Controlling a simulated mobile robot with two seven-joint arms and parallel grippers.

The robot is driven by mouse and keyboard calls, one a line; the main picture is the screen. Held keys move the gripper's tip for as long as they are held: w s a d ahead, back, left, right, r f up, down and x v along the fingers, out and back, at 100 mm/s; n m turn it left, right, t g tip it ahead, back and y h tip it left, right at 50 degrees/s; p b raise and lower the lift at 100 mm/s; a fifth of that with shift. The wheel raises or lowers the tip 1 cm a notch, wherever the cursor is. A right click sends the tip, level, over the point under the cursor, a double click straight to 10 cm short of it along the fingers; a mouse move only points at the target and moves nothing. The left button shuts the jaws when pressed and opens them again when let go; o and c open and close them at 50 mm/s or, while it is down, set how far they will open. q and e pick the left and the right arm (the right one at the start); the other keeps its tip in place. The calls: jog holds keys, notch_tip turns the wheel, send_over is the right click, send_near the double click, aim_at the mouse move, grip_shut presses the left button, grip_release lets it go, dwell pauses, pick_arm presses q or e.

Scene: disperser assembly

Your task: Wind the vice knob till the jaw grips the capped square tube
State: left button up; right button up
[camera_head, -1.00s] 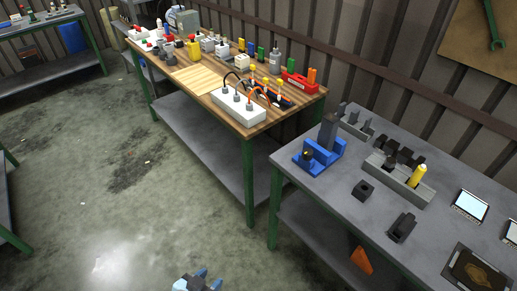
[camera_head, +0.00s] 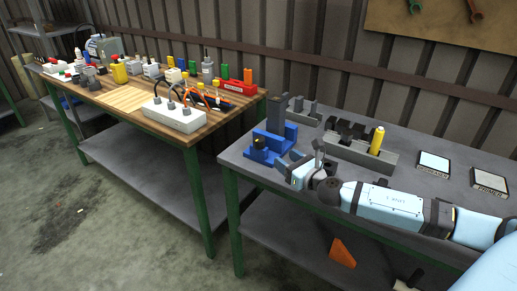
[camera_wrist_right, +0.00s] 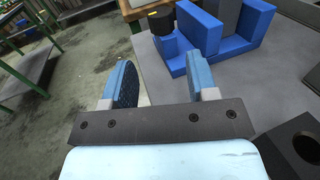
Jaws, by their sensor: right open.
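The blue vice (camera_head: 268,156) stands on the grey table's left part, also in the right wrist view (camera_wrist_right: 260,25). A dark grey square tube (camera_head: 275,115) stands upright in it; I cannot tell from here whether the jaw touches it. The vice's black knob (camera_head: 259,143) is at its left end; in the wrist view the knob (camera_wrist_right: 162,20) shows a yellow mark on top. My right gripper (camera_head: 289,161) is open and empty, low over the table just in front of the vice. Its fingers (camera_wrist_right: 163,70) point at the knob, which is beyond their tips. My left gripper is out of view.
A grey holder (camera_head: 350,152) with a yellow bottle (camera_head: 377,140) stands right of the vice. A dark block with a hole (camera_wrist_right: 300,145) is close beside my right gripper. A wooden bench (camera_head: 125,97) with a white power strip is at left.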

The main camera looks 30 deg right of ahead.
aim_at(263, 142)
jog(key=shift+w+r, duration=0.15)
jog(key=shift+w, duration=0.25)
jog(key=w, duration=0.8)
jog(key=w+a, duration=0.1)
jog(key=w, duration=0.3)
jog(key=shift+w+p, duration=0.3)
jog(key=shift+p, duration=0.05)
jog(key=c, duration=0.6)
